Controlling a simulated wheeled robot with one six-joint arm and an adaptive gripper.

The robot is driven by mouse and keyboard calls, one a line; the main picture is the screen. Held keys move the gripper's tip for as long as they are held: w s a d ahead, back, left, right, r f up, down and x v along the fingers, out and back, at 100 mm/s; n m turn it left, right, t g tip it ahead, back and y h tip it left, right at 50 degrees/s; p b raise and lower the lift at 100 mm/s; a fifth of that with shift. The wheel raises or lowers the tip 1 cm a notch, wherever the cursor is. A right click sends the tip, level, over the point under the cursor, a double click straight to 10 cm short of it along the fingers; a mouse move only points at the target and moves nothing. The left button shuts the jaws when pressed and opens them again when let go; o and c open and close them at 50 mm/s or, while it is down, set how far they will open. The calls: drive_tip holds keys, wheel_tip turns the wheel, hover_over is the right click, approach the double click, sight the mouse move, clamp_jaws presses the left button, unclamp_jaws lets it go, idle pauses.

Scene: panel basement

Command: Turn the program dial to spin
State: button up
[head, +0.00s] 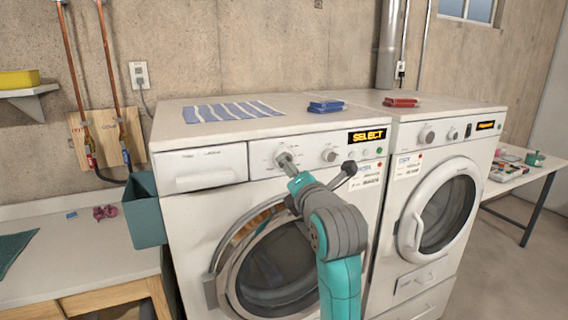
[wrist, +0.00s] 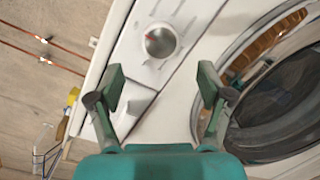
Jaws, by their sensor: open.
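The program dial (wrist: 160,40) is a round silver knob on the white control panel, at the top middle of the wrist view. A small reddish mark shows on its face; the printed settings are too small to read. In the head view the dial (head: 283,158) sits right of the detergent drawer, partly covered by my gripper (head: 292,172). The display (head: 367,136) on the left washer reads SELECT. In the wrist view my gripper (wrist: 161,76) is open and empty, its fingers spread wide with the dial beyond the gap between them, apart from both.
A second knob (head: 329,155) is right of the dial. The left machine's round door (head: 281,270) is below. A striped cloth (head: 225,111) and a blue item (head: 326,106) lie on top. A second machine (head: 437,200) stands to the right.

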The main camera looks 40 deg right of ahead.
drive_tip(key=x, duration=0.6)
drive_tip(key=shift+w+d, duration=0.15)
drive_tip(key=shift+w, duration=0.15)
drive_tip(key=c, duration=1.2)
